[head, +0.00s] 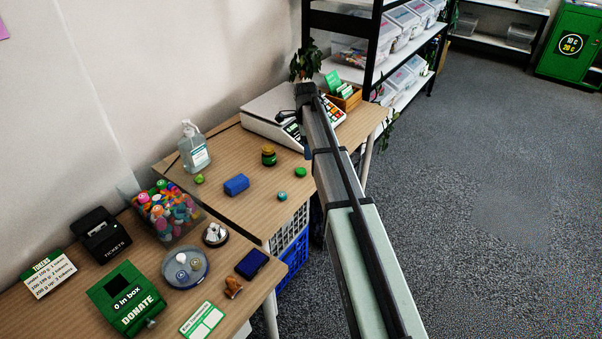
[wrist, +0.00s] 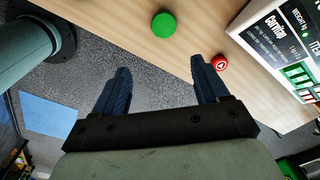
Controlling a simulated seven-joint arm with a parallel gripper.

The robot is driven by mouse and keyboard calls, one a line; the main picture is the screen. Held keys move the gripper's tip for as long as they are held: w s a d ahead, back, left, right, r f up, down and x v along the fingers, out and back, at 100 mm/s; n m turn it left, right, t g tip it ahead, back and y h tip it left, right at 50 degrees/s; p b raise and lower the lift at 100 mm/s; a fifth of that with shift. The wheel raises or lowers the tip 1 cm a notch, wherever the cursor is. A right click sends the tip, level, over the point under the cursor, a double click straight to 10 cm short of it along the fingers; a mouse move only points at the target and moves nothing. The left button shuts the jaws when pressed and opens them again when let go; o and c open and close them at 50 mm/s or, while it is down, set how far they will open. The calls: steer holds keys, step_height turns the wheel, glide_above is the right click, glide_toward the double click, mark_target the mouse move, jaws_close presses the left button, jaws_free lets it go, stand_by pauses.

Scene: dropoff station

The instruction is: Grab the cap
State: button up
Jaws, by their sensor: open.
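Several small round caps lie on the wooden table. A green cap (head: 300,172) is near the table's right edge; a teal cap (head: 282,196) and a lime cap (head: 199,179) lie apart from it. In the wrist view a green cap (wrist: 163,25) lies on the table beyond my fingertips. A red cap (wrist: 220,63) with a white mark is close beside the right fingertip; I cannot tell if they touch. My gripper (wrist: 160,68) is open and empty, its gap over the floor and table edge.
A white scale (head: 268,112) with a screen stands at the back. A green donation box (head: 127,297) is nearer.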

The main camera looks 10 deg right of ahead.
step_height(320, 180, up, 3)
steer(key=w+a, duration=0.2)
steer(key=m, duration=0.1)
glide_above(301, 170)
step_height(301, 170, down, 9)
steer(key=shift+w+r, duration=0.15)
steer(key=shift+r, duration=0.05)
steer(key=shift+s+f, duration=0.15)
steer(key=shift+f, duration=1.2)
steer(key=shift+s+f, duration=0.1)
steer(key=shift+f, duration=1.2)
steer(key=shift+c, duration=0.4)
steer(key=c, duration=1.1)
